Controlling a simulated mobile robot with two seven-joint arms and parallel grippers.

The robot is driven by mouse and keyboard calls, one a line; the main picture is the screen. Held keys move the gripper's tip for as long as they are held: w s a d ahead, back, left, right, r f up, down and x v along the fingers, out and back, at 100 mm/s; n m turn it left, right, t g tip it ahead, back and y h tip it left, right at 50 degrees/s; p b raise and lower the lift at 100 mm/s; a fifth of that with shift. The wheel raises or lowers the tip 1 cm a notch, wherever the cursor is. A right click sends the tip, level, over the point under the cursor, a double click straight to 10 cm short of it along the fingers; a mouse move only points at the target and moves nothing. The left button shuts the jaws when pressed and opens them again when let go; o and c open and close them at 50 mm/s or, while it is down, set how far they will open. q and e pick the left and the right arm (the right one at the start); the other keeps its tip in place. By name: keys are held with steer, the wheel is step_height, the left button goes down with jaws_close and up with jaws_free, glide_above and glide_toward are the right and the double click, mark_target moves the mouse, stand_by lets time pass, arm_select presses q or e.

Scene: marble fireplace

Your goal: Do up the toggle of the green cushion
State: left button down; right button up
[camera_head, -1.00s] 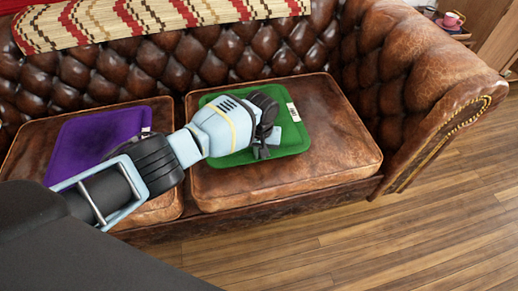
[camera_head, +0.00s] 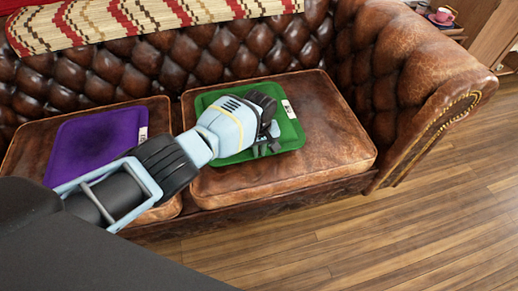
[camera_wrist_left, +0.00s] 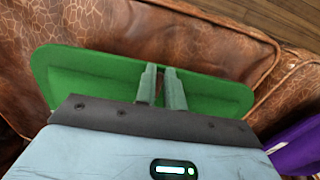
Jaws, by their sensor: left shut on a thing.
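The green cushion (camera_head: 289,128) lies flat on the right seat of the leather sofa, with a white label near its right edge. It also fills the middle of the left wrist view (camera_wrist_left: 95,72). My left gripper (camera_head: 266,150) is over the cushion's middle, pointing down. In the left wrist view its two fingers (camera_wrist_left: 161,76) are close together at the cushion's surface. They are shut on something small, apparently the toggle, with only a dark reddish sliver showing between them. The cushion's loop cannot be made out. My right gripper is not in view.
A purple cushion (camera_head: 92,146) with a white label lies on the left seat. The sofa's tufted back (camera_head: 165,62) and right armrest (camera_head: 420,90) bound the seats. A patterned throw (camera_head: 150,20) hangs over the back. Wooden floor (camera_head: 380,235) is clear in front.

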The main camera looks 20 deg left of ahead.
arm_select(q)
steer(key=c, duration=1.5)
jaws_free()
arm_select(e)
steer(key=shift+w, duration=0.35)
